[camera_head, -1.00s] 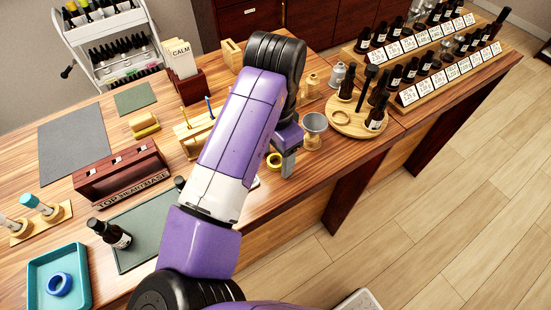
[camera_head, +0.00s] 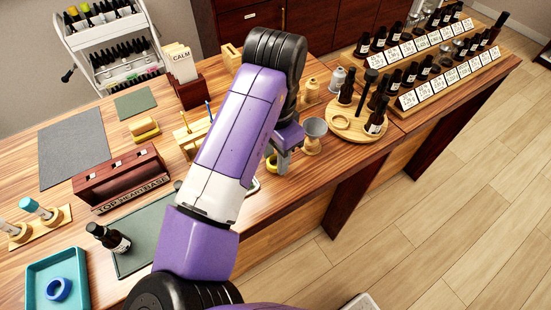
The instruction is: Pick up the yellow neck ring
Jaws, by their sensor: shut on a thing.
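The yellow neck ring (camera_head: 270,168) is at the front part of the wooden table, right of my purple forearm. Only part of it shows beside my fingers. My gripper (camera_head: 279,167) is low over the table and shut on the ring. Whether the ring touches the tabletop cannot be told from this view.
A grey funnel on a wooden stand (camera_head: 314,138) stands just right of my gripper. Behind it is a round wooden tray (camera_head: 345,135) with dark bottles and a wooden ring. A teal tray (camera_head: 75,295) with a blue ring is at the lower left. The table's front edge is near.

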